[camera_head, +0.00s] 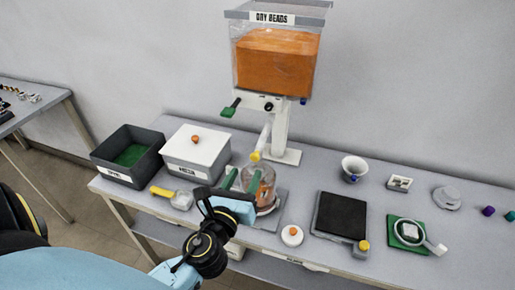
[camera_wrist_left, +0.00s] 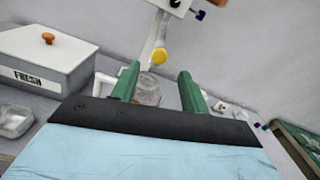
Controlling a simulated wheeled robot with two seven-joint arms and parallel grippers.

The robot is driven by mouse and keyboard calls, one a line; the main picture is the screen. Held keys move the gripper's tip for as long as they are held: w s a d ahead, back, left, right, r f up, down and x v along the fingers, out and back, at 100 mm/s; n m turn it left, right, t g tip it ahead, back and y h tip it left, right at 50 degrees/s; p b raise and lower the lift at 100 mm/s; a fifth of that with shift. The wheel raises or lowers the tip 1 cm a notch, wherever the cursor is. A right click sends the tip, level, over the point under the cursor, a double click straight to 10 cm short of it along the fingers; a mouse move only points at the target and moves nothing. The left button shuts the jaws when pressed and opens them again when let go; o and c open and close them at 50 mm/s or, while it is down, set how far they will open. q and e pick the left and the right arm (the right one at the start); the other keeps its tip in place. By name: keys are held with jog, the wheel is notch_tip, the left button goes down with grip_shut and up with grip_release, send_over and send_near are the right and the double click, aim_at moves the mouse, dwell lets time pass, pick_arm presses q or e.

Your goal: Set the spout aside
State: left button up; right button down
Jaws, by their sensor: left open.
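The spout (camera_head: 264,138) is a white tube with a yellow tip, slanting down from the dispenser marked DRY BEADS. It also shows in the left wrist view (camera_wrist_left: 158,52), its yellow end just beyond the fingertips. A clear canister (camera_head: 268,192) with orange inside stands below the tip; in the left wrist view the clear canister (camera_wrist_left: 148,92) shows between the fingers. My left gripper (camera_head: 241,174) is open, its green fingers beside the canister and below the spout tip. It does not touch the spout as far as I can see. My right gripper is out of view.
The dispenser's clear hopper (camera_head: 275,65) holds orange beads above a white stand. A white lidded box (camera_head: 196,158) and a dark open bin (camera_head: 128,155) stand left. A black scale (camera_head: 341,214), a white bowl (camera_head: 354,167) and a magnifier on a green mat (camera_head: 403,242) stand right.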

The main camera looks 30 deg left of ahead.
aim_at(257, 151)
pick_arm(q)
jog(key=p+x, duration=0.1)
jog(key=x, duration=0.9)
jog(key=shift+w+a, duration=0.15)
jog(key=shift+w, duration=0.05)
grip_shut()
